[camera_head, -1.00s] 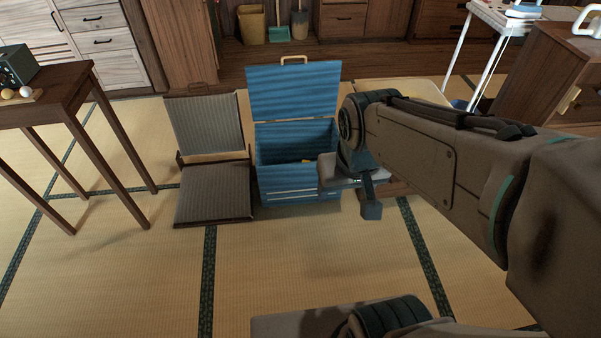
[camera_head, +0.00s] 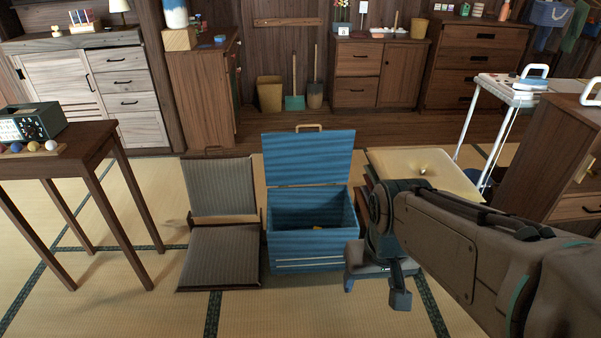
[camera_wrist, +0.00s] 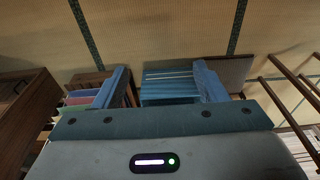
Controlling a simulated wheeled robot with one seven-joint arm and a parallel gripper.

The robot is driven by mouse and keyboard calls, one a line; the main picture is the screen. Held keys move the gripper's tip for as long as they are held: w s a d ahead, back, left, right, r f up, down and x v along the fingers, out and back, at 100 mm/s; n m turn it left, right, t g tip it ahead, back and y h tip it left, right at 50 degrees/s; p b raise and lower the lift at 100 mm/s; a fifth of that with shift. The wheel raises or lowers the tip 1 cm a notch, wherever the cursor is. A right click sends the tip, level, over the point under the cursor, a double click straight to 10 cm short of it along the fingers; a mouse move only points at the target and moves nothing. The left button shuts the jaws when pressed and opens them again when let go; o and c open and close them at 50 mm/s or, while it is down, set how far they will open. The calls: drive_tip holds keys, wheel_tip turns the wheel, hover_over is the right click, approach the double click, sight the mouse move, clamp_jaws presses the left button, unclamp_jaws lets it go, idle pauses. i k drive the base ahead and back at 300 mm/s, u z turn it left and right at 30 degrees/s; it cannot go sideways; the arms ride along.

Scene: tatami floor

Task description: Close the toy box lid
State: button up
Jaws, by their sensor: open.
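The blue toy box (camera_head: 308,245) stands on the tatami with its lid (camera_head: 309,160) raised upright at the back. A tan handle (camera_head: 309,127) is on the lid's top edge. A small yellow thing (camera_head: 317,228) shows inside the box. My gripper (camera_head: 375,287) is open and empty, just right of the box's front corner in the head view. In the wrist view, my two blue fingers are spread (camera_wrist: 163,72), and the slatted blue front of the box shows between them. I cannot tell whether a finger touches the box.
A grey legless chair (camera_head: 222,255) sits close on the box's left. A low table with a cushion-like pale top (camera_head: 420,172) stands at its right, partly behind my arm. A wooden table (camera_head: 75,145) is at left. Tatami in front is clear.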

sight(321, 157)
drive_tip(key=z, duration=0.05)
drive_tip(key=i, duration=1.95)
drive_tip(key=u, duration=0.05)
